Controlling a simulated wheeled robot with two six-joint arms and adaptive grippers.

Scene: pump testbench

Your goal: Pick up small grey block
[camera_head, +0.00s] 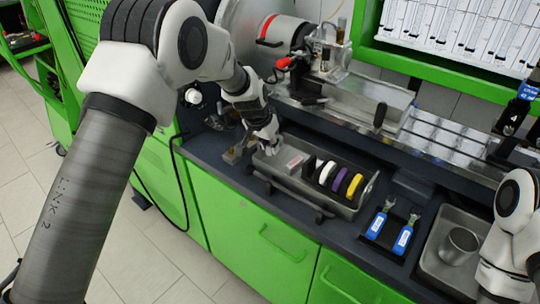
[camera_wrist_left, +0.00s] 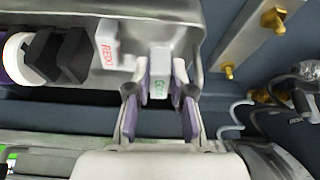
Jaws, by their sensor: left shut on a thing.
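My left gripper (camera_head: 270,146) reaches down at the left end of a grey metal tray (camera_head: 327,203) on the counter. In the left wrist view, its fingers (camera_wrist_left: 160,105) are shut on a small grey block (camera_wrist_left: 160,74) with green lettering. The block is at the tray's end; whether it still touches the tray floor I cannot tell. A similar pale block with red lettering (camera_wrist_left: 108,45) lies in the tray beside it, and it also shows in the head view (camera_head: 295,163). My right arm shows at the right edge; its gripper is out of view.
Several discs, including a purple one (camera_head: 340,180) and a yellow one (camera_head: 354,186), stand in the tray. Two blue-handled wrenches (camera_head: 403,239) lie to the right. A metal cup (camera_head: 459,245) stands in another tray. A brass-fitted metal part (camera_wrist_left: 240,40) is close to the left gripper.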

